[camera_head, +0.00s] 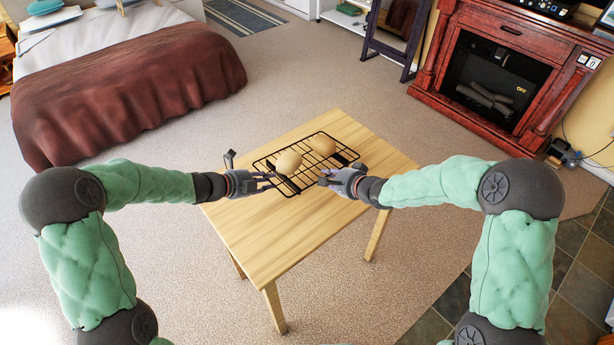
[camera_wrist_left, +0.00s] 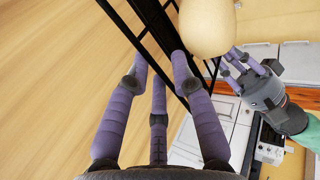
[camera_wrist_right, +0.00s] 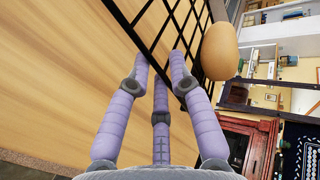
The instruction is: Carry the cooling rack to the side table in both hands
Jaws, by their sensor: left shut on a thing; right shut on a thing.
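The black wire cooling rack (camera_head: 311,170) is over the light wooden table (camera_head: 270,235), carrying two round tan rolls (camera_head: 288,161) (camera_head: 322,145). My left gripper (camera_head: 273,181) is shut on the rack's near left edge. In the left wrist view, its fingers (camera_wrist_left: 163,72) close around the black rim (camera_wrist_left: 150,25), with a roll (camera_wrist_left: 207,25) just beyond. My right gripper (camera_head: 328,178) is shut on the near right edge. In the right wrist view, its fingers (camera_wrist_right: 160,72) meet the rack (camera_wrist_right: 148,22), beside a roll (camera_wrist_right: 219,50). I cannot tell whether the rack touches the tabletop.
A bed with a brown cover (camera_head: 125,90) stands at the upper left. A red wooden fireplace (camera_head: 500,80) stands at the upper right, with a dark-framed mirror (camera_head: 397,35) left of it. Open carpet (camera_head: 300,85) surrounds the table. Dark tiles (camera_head: 570,270) lie at the lower right.

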